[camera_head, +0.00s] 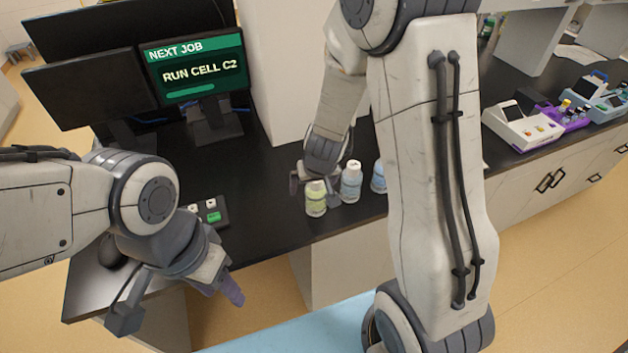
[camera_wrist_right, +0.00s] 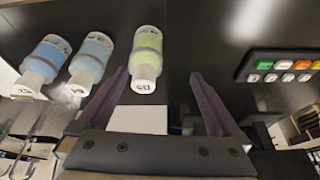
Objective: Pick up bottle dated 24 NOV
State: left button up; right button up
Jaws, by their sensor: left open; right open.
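Three white-capped bottles stand in a row near the bench's front edge in the head view: a yellow-green bottle (camera_head: 316,200) at the left, a blue bottle (camera_head: 351,184) in the middle and another blue bottle (camera_head: 378,178), partly hidden by my right arm. No date is readable on any of them. My right gripper (camera_head: 312,178) is open at the yellow-green bottle. In the right wrist view, the yellow-green bottle (camera_wrist_right: 147,55) shows between the open fingers, nearer the left one; contact cannot be told. My left gripper (camera_head: 180,304) is open and empty at the bench's front left.
A button panel (camera_head: 210,212) lies left of the bottles and also shows in the right wrist view (camera_wrist_right: 280,66). A monitor (camera_head: 195,68) reads "NEXT JOB RUN CELL C2". Bench instruments (camera_head: 522,125) stand far right. Dark bench between panel and bottles is clear.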

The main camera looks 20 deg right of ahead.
aim_at(316, 193)
jog(key=f+b, duration=0.1)
jog(key=w+d+f+b, duration=0.1)
jog(key=f, duration=0.1)
jog(key=w+d+f+b, duration=0.1)
jog(key=f, duration=0.1)
jog(key=shift+b, duration=0.35)
jog(key=b+x, duration=0.1)
jog(key=x, duration=0.1)
jog(key=b+x, duration=0.3)
jog(key=shift+w+d+f, duration=0.15)
jog(key=shift+d+f, duration=0.1)
jog(key=shift+r, duration=0.1)
